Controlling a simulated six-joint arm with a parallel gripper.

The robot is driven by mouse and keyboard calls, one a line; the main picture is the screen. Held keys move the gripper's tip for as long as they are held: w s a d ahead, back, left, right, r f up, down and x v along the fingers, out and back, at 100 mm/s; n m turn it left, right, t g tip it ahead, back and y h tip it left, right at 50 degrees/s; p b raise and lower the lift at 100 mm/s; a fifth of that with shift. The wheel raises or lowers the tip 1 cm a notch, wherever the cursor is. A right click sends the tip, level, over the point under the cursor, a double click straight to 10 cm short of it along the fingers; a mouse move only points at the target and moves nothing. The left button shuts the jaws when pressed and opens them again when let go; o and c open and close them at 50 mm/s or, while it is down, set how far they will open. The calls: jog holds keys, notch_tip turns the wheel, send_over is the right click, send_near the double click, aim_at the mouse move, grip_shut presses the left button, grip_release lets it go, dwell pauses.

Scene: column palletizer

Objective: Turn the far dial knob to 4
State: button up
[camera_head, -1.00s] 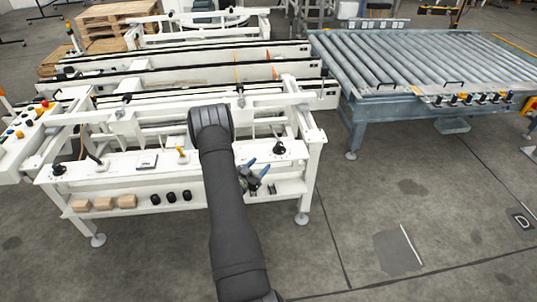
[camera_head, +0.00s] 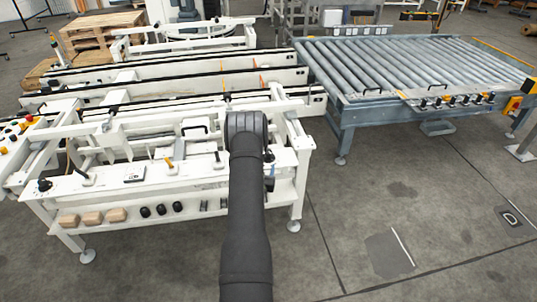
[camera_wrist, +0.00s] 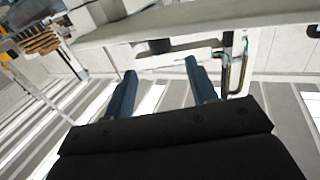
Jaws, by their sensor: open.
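A black dial knob (camera_head: 44,185) stands on the left end of the white workbench's top ledge (camera_head: 110,183). In the earlier head view a second black knob sits at the ledge's right end; now my arm hides most of that area. My gripper's blue finger shows just right of the arm in the head view (camera_head: 271,182). In the wrist view my gripper (camera_wrist: 160,67) has its two blue fingers spread, with nothing between them. A dark object (camera_wrist: 160,45) lies beyond the fingertips, below a pale edge; I cannot tell if it is a knob.
Small levers (camera_head: 168,162) and a white box switch (camera_head: 134,174) stand along the ledge. Wooden blocks (camera_head: 92,217) and several black round parts (camera_head: 161,209) lie on the lower shelf. A roller conveyor (camera_head: 410,70) stands at the back right. The floor in front is open.

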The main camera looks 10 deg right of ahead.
jog(key=x, duration=0.9)
jog(key=shift+w+d, duration=0.2)
jog(key=shift+w, duration=0.1)
jog(key=c, duration=0.9)
